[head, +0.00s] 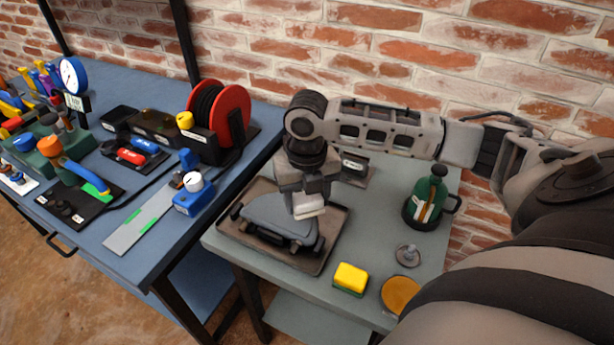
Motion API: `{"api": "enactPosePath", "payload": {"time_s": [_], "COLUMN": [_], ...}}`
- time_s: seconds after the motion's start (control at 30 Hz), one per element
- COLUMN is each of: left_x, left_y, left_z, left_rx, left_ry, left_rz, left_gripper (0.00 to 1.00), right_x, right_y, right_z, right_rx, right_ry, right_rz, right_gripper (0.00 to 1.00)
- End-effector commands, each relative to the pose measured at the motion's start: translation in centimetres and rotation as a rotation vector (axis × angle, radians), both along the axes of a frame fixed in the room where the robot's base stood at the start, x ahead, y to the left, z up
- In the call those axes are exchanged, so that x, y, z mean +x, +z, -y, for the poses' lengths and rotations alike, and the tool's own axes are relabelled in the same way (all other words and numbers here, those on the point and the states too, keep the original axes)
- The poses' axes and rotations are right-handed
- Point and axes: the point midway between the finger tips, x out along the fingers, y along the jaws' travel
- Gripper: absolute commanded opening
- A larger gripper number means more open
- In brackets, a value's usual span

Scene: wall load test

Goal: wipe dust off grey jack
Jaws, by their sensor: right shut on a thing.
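The grey jack (268,216) lies in a shallow brown tray (322,256) on the small grey-green table. My right gripper (308,207) points down over the right part of the jack. It is shut on a small pale pad (310,212), perhaps a folded cloth. The pad is at or just above the jack's top; I cannot tell whether they touch. The gripper and pad hide part of the jack's back right side. Dust on the jack is too fine to make out. My left gripper is not in view.
A yellow and green sponge (350,278), an orange disc (400,293), a small metal piece (408,255) and a green can (428,195) stand right of the tray. A dark labelled block (355,168) is behind. The blue bench (150,262) at left is crowded with tools.

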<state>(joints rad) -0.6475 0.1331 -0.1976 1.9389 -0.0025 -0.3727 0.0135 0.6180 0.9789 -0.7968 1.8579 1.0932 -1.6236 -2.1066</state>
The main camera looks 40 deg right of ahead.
Motion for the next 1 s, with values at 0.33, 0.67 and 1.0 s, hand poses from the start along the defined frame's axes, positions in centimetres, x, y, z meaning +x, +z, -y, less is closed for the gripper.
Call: {"api": "enactPosePath", "payload": {"time_s": [0.33, 0.67, 1.0], "left_x": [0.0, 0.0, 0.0], "left_y": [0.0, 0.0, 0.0], "left_z": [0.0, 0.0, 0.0], "left_rx": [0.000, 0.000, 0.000], "left_ry": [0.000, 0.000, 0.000], "left_rz": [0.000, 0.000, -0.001], "left_gripper": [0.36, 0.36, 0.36], "right_x": [0.0, -0.1, -0.1], "right_y": [2.9, 3.1, 3.2], "right_z": [0.1, 0.1, -0.1], "right_rx": [0.000, 0.000, 0.002], "right_ry": [-0.002, -0.003, -0.035], "right_rz": [0.002, 0.001, 0.001], "right_gripper": [0.37, 0.37, 0.37]}}
